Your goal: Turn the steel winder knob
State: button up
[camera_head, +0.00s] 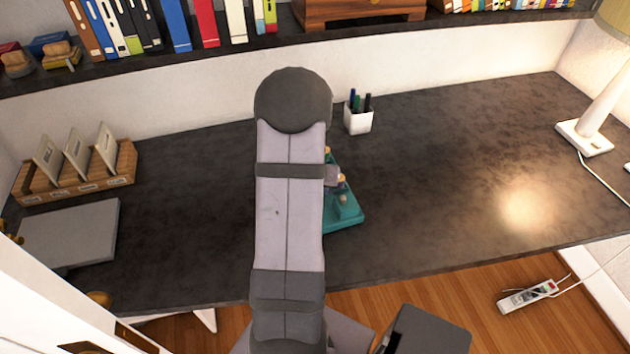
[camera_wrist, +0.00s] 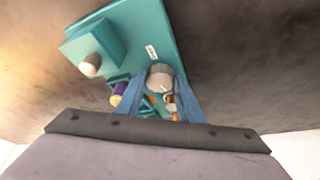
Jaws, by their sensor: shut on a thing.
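The steel winder knob (camera_wrist: 160,76) is a round grey knob with a small mark on its face, on a teal base (camera_wrist: 158,25) in the wrist view. My gripper (camera_wrist: 153,84) has its two blue fingers on either side of the knob and is shut on it. A teal block with a cream-tipped peg (camera_wrist: 90,65) stands left of the knob on the same base. In the head view, part of the teal base (camera_head: 345,218) shows right of my arm. My arm hides the knob and gripper there.
A white pen cup (camera_head: 358,120) stands just behind the teal base. A wooden rack (camera_head: 80,178) and a grey slab (camera_head: 70,232) lie at the left of the dark desk (camera_head: 440,170). A lamp (camera_head: 585,137) stands at the right; the desk before it is clear.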

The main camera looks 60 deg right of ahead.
jog(key=shift+d+r+n+t+p, duration=0.25)
jog(key=shift+r+n+p, duration=0.55)
jog(key=shift+p, duration=4.45)
jog(key=n+p, duration=0.1)
jog(key=p, duration=0.1)
jog(key=shift+f+p, duration=0.3)
jog(key=shift+p, duration=0.1)
jog(key=shift+f+n+t+y+p, duration=0.2)
jog(key=shift+n+t+y+p, duration=0.25)
jog(key=shift+p, duration=0.75)
jog(key=shift+f+n+p, duration=0.1)
jog(key=shift+n+p, duration=0.4)
jog(key=shift+n, duration=0.15)
jog(key=shift+d+n+t, duration=0.1)
jog(key=shift+n+t, duration=0.2)
jog(key=shift+n, duration=0.5)
jog(key=shift+n+y, duration=0.25)
jog(key=shift+n, duration=0.15)
jog(key=o, duration=1.1)
jog(key=shift+s, duration=0.1)
jog(key=shift+c, duration=0.2)
jog(key=shift+f, duration=0.15)
